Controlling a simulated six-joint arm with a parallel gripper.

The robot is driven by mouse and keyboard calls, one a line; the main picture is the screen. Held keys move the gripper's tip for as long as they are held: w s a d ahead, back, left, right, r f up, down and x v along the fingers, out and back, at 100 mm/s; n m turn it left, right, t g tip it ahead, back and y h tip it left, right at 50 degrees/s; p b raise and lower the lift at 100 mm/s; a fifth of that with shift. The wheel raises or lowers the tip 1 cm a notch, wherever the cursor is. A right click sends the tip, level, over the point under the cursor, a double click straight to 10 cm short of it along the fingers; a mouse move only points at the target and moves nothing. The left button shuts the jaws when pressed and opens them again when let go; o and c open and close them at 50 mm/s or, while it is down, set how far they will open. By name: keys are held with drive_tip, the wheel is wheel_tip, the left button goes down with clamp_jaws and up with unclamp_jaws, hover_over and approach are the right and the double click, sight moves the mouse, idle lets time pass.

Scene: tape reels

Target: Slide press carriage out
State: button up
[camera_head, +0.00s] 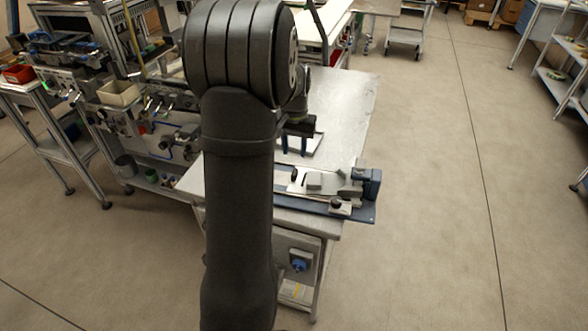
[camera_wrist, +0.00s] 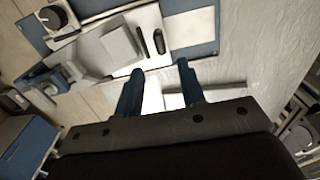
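The press (camera_head: 365,183) stands at the near right end of the metal table, with a dark blue base and a blue block at its right end. Its pale metal carriage (camera_head: 298,184) lies flat on the base and carries a grey block. In the wrist view the carriage (camera_wrist: 148,22) has dark slot-like marks near its end, and the grey block (camera_wrist: 121,45) is beside them. My gripper (camera_head: 294,152) is above the table, behind the press in the head view. Its two blue fingers (camera_wrist: 160,68) are apart with nothing held between them. Whether the carriage is partly out, I cannot tell.
A pale flat plate (camera_head: 312,142) lies on the table (camera_head: 345,105) under my gripper. A dark round knob (camera_wrist: 54,18) is on the press. The table behind the press is mostly clear. A crowded workbench (camera_head: 150,115) stands to the left; open floor lies to the right.

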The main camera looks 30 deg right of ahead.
sight(294, 171)
wheel_tip(294, 171, down, 9)
idle(0.3)
clamp_jaws()
